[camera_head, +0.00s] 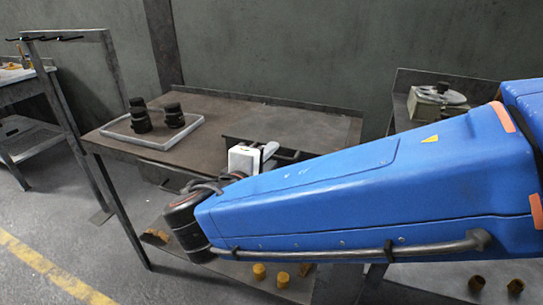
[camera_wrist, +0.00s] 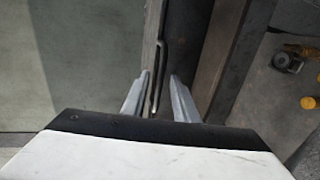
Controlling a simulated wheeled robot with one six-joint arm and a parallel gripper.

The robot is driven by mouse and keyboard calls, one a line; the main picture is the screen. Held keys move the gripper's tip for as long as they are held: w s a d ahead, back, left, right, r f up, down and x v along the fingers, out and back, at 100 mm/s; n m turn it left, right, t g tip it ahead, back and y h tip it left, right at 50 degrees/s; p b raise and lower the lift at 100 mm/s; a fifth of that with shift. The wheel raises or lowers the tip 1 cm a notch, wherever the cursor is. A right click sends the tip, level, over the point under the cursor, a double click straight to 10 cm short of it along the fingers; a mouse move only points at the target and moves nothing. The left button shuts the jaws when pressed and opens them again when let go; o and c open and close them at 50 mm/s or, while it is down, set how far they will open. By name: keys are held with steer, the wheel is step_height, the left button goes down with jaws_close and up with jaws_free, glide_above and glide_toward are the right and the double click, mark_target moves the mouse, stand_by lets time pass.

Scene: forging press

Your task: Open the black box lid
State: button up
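The black box (camera_head: 290,125) is at the right part of the brown metal table, its flat dark top lying level. My gripper (camera_head: 268,150) is at the box's front edge, with its white body and a pale finger showing beyond my blue arm. In the wrist view, the two pale fingers (camera_wrist: 160,78) are apart. A thin metal handle (camera_wrist: 158,70) on the dark box face (camera_wrist: 178,40) stands between them, nearer the left finger. I see no clear grip on it. My arm hides part of the box front in the head view.
A white tray (camera_head: 118,133) with several black round parts (camera_head: 140,118) is on the left of the table. Yellow pieces (camera_head: 283,279) lie on the lower shelf. A second bench with a grey device (camera_head: 437,97) stands at the right. A wall is behind.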

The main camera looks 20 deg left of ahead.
steer(key=shift+w+f, duration=0.15)
steer(key=shift+w, duration=0.55)
jaws_close()
stand_by(1.1)
